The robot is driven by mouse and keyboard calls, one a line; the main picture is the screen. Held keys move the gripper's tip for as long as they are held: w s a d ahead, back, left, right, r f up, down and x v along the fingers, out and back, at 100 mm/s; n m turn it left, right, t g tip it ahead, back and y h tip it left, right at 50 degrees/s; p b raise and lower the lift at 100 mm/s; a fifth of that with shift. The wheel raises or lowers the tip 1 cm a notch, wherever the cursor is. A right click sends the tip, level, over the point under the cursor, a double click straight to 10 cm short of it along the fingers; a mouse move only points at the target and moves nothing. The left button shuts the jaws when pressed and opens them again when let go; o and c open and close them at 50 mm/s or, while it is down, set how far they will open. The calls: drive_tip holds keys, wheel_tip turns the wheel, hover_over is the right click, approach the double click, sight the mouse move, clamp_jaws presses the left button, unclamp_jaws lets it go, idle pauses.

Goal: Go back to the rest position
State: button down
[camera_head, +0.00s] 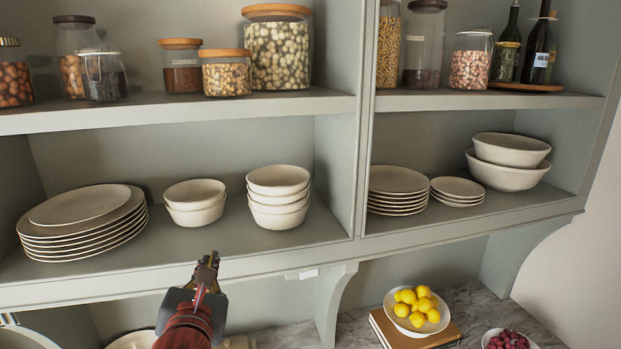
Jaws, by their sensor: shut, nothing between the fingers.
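My gripper (208,262) is at the lower left centre of the head view, with its fingers pointing up and away. It is shut and holds nothing. It appears in front of the lower edge of the grey shelf (300,259), below the stacked bowls. My red-brown arm runs down from it to the bottom edge of the picture. No rattan basket shows clearly.
Plate stacks (82,222) and bowl stacks (278,197) fill the middle shelf, with jars (278,52) above. A shelf bracket (333,300) hangs right of my gripper. Below are a bowl of lemons (390,301) and a bowl of dark red fruit (508,340).

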drive_tip(key=s+d+f+m+g+h+b, duration=0.1)
drive_tip(key=s+d+f+m+g+b, duration=0.2)
drive_tip(key=d+f+m, duration=0.7)
drive_tip(key=s+d+f+m+g+h+b, duration=0.1)
drive_tip(key=s+d+f+m+g+b, duration=0.3)
drive_tip(key=s+d+f+m+b, duration=0.3)
drive_tip(key=s+d+f+m+g+h+b, duration=0.1)
drive_tip(key=s+d+f+m+g+b, duration=0.2)
drive_tip(key=s+d+f+m, duration=0.7)
drive_tip(key=shift+s+d+f+m+g+b, duration=0.35)
drive_tip(key=shift+d+f+m+b, duration=1.35)
drive_tip(key=shift+d+m, duration=3.55)
drive_tip(key=d+n, duration=0.1)
drive_tip(key=d+f+n+p, duration=0.1)
drive_tip(key=n, duration=0.1)
drive_tip(key=shift+s+d, duration=0.1)
drive_tip(key=shift+d, duration=0.3)
